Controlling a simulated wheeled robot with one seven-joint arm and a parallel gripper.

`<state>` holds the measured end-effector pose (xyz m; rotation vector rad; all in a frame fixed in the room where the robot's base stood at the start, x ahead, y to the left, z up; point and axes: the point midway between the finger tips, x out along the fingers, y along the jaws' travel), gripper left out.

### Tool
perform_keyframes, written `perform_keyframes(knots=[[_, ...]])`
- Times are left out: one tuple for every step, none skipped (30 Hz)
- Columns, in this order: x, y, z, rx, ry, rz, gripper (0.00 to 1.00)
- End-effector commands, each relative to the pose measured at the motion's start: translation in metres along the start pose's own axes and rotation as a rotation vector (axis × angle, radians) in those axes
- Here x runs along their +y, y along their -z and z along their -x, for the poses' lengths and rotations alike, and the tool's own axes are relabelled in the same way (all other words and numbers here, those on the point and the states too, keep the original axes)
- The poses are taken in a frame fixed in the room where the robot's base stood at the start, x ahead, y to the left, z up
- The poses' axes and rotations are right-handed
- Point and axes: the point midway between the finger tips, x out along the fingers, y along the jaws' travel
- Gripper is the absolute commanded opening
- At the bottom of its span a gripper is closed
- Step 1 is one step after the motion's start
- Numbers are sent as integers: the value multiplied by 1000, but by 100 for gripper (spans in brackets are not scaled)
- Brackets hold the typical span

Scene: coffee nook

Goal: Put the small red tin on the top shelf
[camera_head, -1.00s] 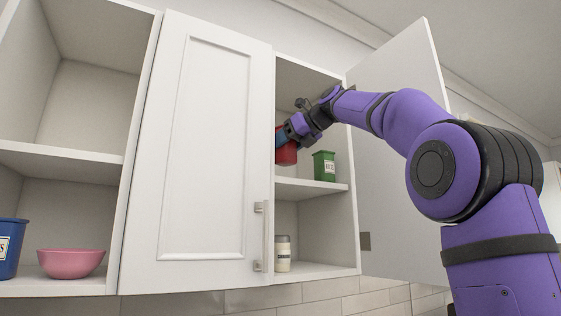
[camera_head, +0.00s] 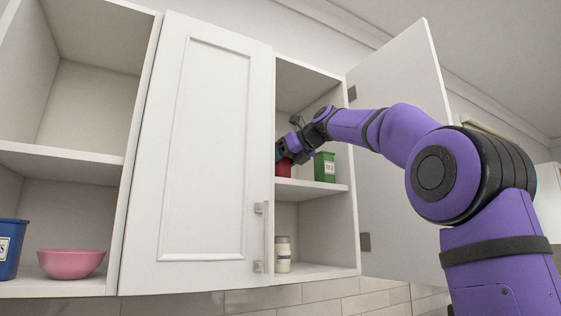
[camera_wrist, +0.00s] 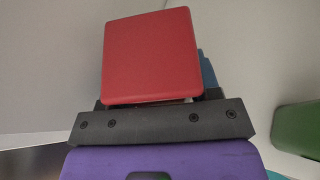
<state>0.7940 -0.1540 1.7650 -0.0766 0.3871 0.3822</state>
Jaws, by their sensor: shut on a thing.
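The small red tin (camera_head: 283,170) is in the top compartment of the open cupboard, partly hidden by my gripper and the closed door's edge. In the wrist view its flat red face (camera_wrist: 152,55) fills the middle, above my dark gripper body. My gripper (camera_head: 285,153) is shut on the tin. The tin's base is at or close to the top shelf (camera_head: 315,188); I cannot tell whether it touches. A blue piece shows beside the tin in the wrist view.
A green tin (camera_head: 324,167) stands on the same shelf, just right of my gripper; it also shows in the wrist view (camera_wrist: 298,128). A jar (camera_head: 283,254) stands below. The open door (camera_head: 400,160) is at right. A pink bowl (camera_head: 70,264) and blue tin (camera_head: 10,248) are left.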

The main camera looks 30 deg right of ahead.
Motion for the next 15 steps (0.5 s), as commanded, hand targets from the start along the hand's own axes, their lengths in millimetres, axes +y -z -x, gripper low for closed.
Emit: perform_keyframes(knots=[[0, 1, 0, 0, 0, 0, 25], [0, 1, 0, -1, 0, 1, 25], [1, 1, -1, -1, -1, 1, 25], [1, 1, -1, -1, -1, 1, 25], [1, 1, -1, -1, -1, 1, 25], [1, 1, -1, -1, -1, 1, 25], [1, 1, -1, -1, -1, 1, 25], [1, 1, -1, -1, -1, 1, 25], [1, 1, -1, -1, -1, 1, 25], [1, 2, -1, 0, -1, 1, 25], [1, 2, -1, 0, -1, 1, 25], [1, 3, -2, 1, -1, 0, 60], [0, 3, -2, 0, -1, 0, 66], [0, 3, -2, 0, -1, 0, 68], [0, 3, -2, 0, -1, 0, 68]])
